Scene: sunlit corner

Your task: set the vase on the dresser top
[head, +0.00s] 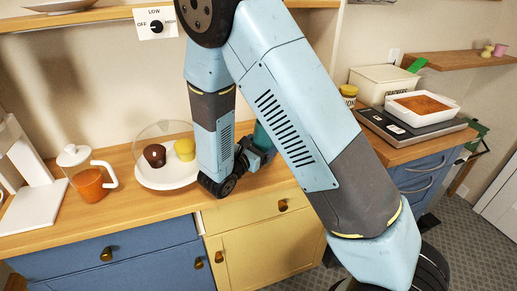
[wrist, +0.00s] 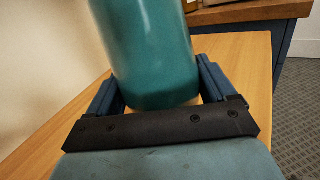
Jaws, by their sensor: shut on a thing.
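The teal vase (wrist: 150,50) is between my gripper's fingers (wrist: 160,88) in the wrist view, and my gripper is shut on it. The vase looks upright or nearly so; its upper part is cut off by the frame. In the head view only a small teal part of the vase (head: 264,136) shows behind my gripper (head: 262,150). They are low over the wooden top (head: 150,207) above the blue and yellow fronts, right of the cake stand. I cannot tell whether the vase's base touches the wood.
A white stand with two cakes under a clear dome (head: 166,172) is close left of my arm. A glass jug (head: 90,186) stands farther left. At right, a blue unit (head: 425,172) bears a scale (head: 408,127), a baking dish (head: 422,107) and a cream box (head: 382,84).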

